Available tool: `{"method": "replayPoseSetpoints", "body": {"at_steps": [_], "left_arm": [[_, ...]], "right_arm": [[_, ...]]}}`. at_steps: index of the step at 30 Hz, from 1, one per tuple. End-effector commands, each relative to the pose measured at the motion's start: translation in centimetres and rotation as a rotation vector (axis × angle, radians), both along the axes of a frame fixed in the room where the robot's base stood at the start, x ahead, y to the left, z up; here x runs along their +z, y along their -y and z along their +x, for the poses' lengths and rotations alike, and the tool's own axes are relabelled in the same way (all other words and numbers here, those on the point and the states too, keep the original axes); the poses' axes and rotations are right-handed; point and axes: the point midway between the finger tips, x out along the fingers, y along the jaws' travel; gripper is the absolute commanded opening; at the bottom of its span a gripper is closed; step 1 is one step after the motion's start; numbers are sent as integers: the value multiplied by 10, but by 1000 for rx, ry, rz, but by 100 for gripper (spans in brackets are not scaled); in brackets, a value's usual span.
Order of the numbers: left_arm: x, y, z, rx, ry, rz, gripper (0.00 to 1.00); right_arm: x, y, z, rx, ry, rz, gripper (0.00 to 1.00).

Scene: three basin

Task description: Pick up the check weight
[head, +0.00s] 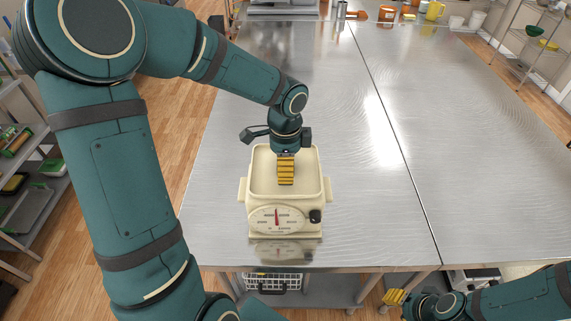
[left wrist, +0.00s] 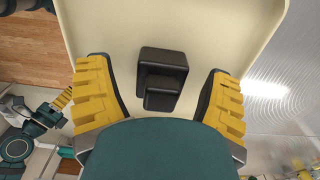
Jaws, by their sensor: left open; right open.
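The check weight (left wrist: 163,78) is a small black block with a raised, narrower part, lying in the cream pan of a kitchen scale (head: 257,172). In the left wrist view it sits between the two yellow fingers of my left gripper (left wrist: 162,92), with a gap on each side. In the head view my left gripper (head: 286,180) points down over the pan and hides the weight. It is open. My right gripper (head: 395,297) is open and empty at the lower right, by the table's front edge, away from the scale.
The scale stands on a steel table (head: 400,140), near its front left part. The table around it is clear. An orange container (head: 387,14), a yellow jug (head: 434,10) and other kitchenware stand at the far edge. Shelves stand left and right of the table.

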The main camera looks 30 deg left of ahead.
Motion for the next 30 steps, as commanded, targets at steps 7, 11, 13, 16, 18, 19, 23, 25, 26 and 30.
{"method": "replayPoseSetpoints", "body": {"at_steps": [7,11,13,16,18,19,23,25,26,30], "left_arm": [[1,0,0,0,0,0,42],[1,0,0,0,1,1,0],[1,0,0,0,1,1,0],[1,0,1,-1,2,1,0],[1,0,0,-1,2,1,0],[1,0,0,-1,2,1,0],[7,0,1,-1,3,2,0],[16,0,2,-1,6,3,0],[21,0,1,0,6,3,0],[47,0,2,1,8,3,0]], "right_arm": [[0,0,0,0,0,0,39],[0,0,0,0,0,0,39],[0,0,0,0,0,0,39],[0,0,0,0,0,0,39],[0,0,0,0,0,0,39],[0,0,0,0,0,0,39],[1,0,0,0,0,0,39],[2,0,0,0,0,0,39],[2,0,0,0,0,0,39],[4,0,0,1,0,0,39]]}}
